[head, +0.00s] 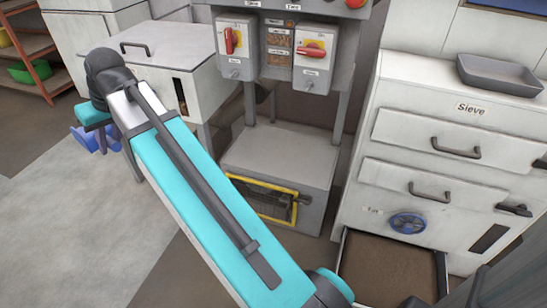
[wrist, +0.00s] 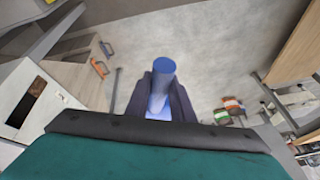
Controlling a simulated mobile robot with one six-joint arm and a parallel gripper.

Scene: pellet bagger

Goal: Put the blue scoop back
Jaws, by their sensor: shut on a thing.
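The blue scoop (wrist: 163,68) shows in the wrist view as a round blue handle-like part, with a paler blue part below it. The two dark fingers of my gripper (wrist: 160,92) are shut on it, one on each side. In the head view, blue parts of the scoop (head: 84,139) show at the left, low beside the white lidded bin. There my arm and the teal wrist hide most of the gripper and part of the scoop. I cannot tell whether the scoop holds anything.
The white lidded bin (head: 158,45) stands behind my wrist. An orange rack (head: 40,75) with a green tub (head: 27,72) is at far left. The bagging machine (head: 280,160) and the Sieve cabinet (head: 450,140), its bottom drawer (head: 392,270) open, stand right. Grey floor at left is clear.

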